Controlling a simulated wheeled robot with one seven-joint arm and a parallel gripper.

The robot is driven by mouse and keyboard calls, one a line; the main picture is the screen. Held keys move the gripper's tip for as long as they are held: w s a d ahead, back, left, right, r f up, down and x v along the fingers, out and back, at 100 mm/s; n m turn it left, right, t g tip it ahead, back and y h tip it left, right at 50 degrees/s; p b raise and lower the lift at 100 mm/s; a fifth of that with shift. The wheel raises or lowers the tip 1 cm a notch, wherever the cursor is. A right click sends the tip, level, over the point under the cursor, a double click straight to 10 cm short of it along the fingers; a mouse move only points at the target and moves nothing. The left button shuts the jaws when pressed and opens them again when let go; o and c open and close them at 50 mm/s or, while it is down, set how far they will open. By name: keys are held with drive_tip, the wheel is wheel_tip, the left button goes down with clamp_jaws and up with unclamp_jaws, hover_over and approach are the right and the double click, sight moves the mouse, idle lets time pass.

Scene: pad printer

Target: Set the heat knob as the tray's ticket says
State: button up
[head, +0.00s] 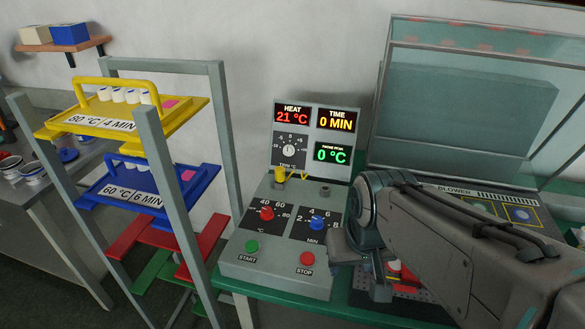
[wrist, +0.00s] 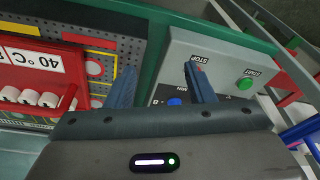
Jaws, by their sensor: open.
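The red heat knob (head: 267,213) is on the grey control box (head: 275,262), on a dial marked 40, 60, 80; its pointer is too small to read. The heat display (head: 292,115) shows 21 °C. A red tray (wrist: 30,75) lies on a perforated plate beside the box; its ticket (wrist: 33,60) reads 40 °C upside down, the rest cut off. In the head view my arm mostly hides this tray. My gripper (wrist: 161,82) is open and empty, over the edge between plate and box. In the head view my gripper (head: 352,250) is right of the knobs, apart from the heat knob.
The blue time knob (head: 317,222) is right of the heat knob. Green START (head: 252,246) and red STOP (head: 307,259) buttons sit below. A rack at left holds a yellow tray (head: 190,108), 80 °C/4 MIN, and a blue tray (head: 205,178), 60 °C/6 MIN. A clear hood (head: 480,100) stands behind.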

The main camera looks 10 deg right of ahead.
drive_tip(key=w+a+r+n+p, duration=0.1)
drive_tip(key=w+a+r+n, duration=0.1)
drive_tip(key=w+r, duration=0.35)
drive_tip(key=n+g+p, duration=0.3)
drive_tip(key=n+p, duration=0.1)
drive_tip(key=n, duration=0.3)
hover_over(266, 209)
drive_tip(key=f, duration=0.1)
wheel_tip(266, 209, down, 14)
drive_tip(key=shift+r, duration=0.1)
drive_tip(key=c, duration=1)
